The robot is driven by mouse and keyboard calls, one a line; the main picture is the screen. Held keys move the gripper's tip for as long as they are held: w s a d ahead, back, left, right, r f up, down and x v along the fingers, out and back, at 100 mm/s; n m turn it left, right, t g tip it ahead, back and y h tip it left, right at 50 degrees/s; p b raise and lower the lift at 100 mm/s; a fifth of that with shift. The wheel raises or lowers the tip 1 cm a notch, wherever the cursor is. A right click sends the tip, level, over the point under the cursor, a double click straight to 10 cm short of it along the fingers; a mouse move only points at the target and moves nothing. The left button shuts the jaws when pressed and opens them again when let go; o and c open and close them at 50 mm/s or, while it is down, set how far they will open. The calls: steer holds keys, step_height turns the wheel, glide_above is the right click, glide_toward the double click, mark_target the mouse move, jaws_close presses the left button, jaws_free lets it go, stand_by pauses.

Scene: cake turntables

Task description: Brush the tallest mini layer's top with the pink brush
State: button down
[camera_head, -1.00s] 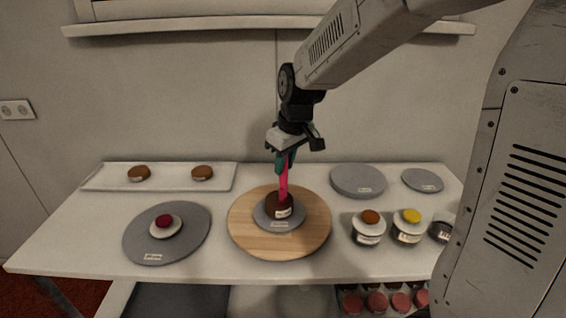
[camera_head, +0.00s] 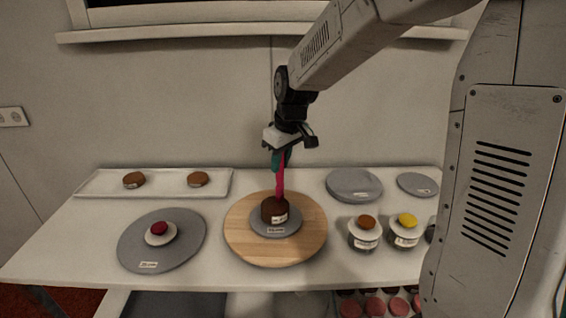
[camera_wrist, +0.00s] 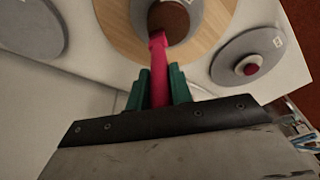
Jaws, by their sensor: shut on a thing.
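My gripper (camera_head: 281,158) is shut on the pink brush (camera_head: 280,184), which hangs upright with its lower end at the top of a dark brown mini layer (camera_head: 274,211). In the wrist view the pink brush (camera_wrist: 158,65) runs from between the green fingers (camera_wrist: 160,88) to the brown layer (camera_wrist: 172,20). I cannot tell whether the tip touches it or hovers just above. The layer has a white label and stands on a small grey disc (camera_head: 262,230) on a round wooden turntable (camera_head: 240,248). It looks taller than the other layers in view.
A grey disc (camera_head: 135,250) at left carries a white piece with a red top (camera_head: 159,228). A white tray (camera_head: 110,187) behind holds two brown layers. Grey discs (camera_head: 352,185) and labelled jars (camera_head: 364,232) stand at right. Pink round pieces (camera_head: 375,305) sit below the table.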

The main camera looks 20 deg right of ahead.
steer(key=s, duration=0.1)
steer(key=s+a, duration=0.1)
steer(key=s, duration=0.1)
steer(key=shift+s+a, duration=0.25)
steer(key=shift+a, duration=0.15)
stand_by(1.8)
steer(key=w+v, duration=0.1)
steer(key=v, duration=0.6)
steer(key=shift+w+a, duration=0.15)
steer(key=shift+a, duration=0.15)
steer(key=shift+r, duration=0.1)
stand_by(0.5)
